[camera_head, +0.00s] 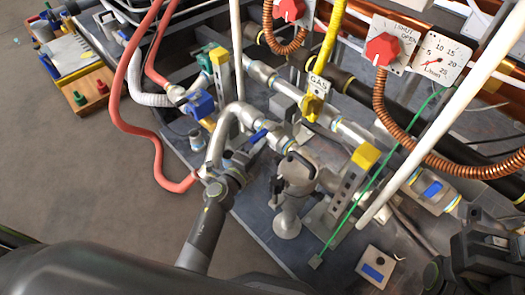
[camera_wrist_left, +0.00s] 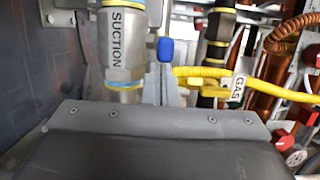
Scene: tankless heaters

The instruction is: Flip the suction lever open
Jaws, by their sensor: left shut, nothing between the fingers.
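The suction valve sits on a metal pipe labelled SUCTION (camera_wrist_left: 117,38) in the left wrist view. Its small blue lever (camera_wrist_left: 166,50) shows just right of the label. In the head view a blue lever (camera_head: 258,136) sticks out beside the bent grey pipe (camera_head: 217,145). My left gripper (camera_head: 238,160) is shut and empty, close to the lower left of this lever. Whether it touches the lever or pipe cannot be told. My right gripper's jaws cannot be made out.
Red hoses (camera_head: 117,90) loop on the left. A grey pump (camera_head: 297,175) stands right of the gripper. A yellow gas line (camera_head: 330,45) and a GAS tag (camera_head: 318,84) are behind. A green cable and a white pole cross the right. Open floor lies left.

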